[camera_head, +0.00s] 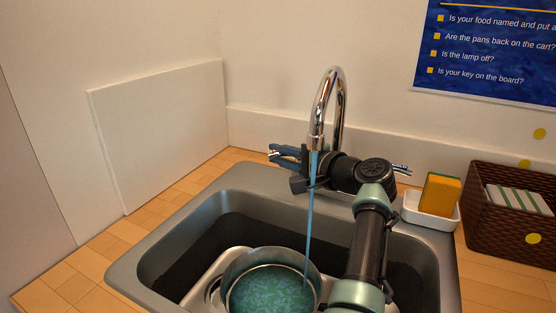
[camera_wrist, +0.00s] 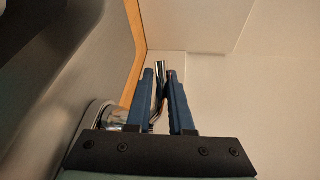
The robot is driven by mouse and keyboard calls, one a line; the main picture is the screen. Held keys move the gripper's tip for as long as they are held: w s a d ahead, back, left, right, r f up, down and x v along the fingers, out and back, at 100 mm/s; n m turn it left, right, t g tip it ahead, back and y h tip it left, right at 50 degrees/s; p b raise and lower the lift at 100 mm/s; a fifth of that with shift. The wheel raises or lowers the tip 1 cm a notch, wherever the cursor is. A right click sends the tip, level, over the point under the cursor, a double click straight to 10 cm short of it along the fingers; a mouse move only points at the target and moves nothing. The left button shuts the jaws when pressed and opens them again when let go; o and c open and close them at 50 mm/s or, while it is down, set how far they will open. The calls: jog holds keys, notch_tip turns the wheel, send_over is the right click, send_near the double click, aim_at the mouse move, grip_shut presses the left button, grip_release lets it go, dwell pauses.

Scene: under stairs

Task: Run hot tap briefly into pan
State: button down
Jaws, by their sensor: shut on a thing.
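A chrome tap (camera_head: 327,105) arches over the sink, and a blue stream of water (camera_head: 311,215) runs from its spout. The stream falls into a round metal pan (camera_head: 240,258) in the basin, which holds rippled blue-green water. My gripper (camera_head: 277,153) reaches across behind the stream to the left side of the tap. It is shut on a chrome tap lever (camera_wrist: 158,85), which shows between the blue fingers (camera_wrist: 163,85) in the wrist view. Another chrome lever end (camera_head: 402,168) shows to the right of my wrist. I see no hot or cold marking.
The grey sink (camera_head: 150,240) is set in a wooden counter (camera_head: 75,265). A sponge (camera_head: 440,194) stands in a white dish (camera_head: 425,215) at the right, beside a brown wicker basket (camera_head: 490,225) holding a striped cloth. A white panel (camera_head: 160,130) leans at the left. My arm crosses the basin's right part.

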dwell(0.4)
jog(key=c, duration=0.8)
grip_release()
jog(key=shift+s+d, duration=0.1)
jog(key=p+v, duration=1)
jog(key=v, duration=0.2)
jog(key=shift+s+d, duration=0.25)
jog(key=shift+d, duration=0.05)
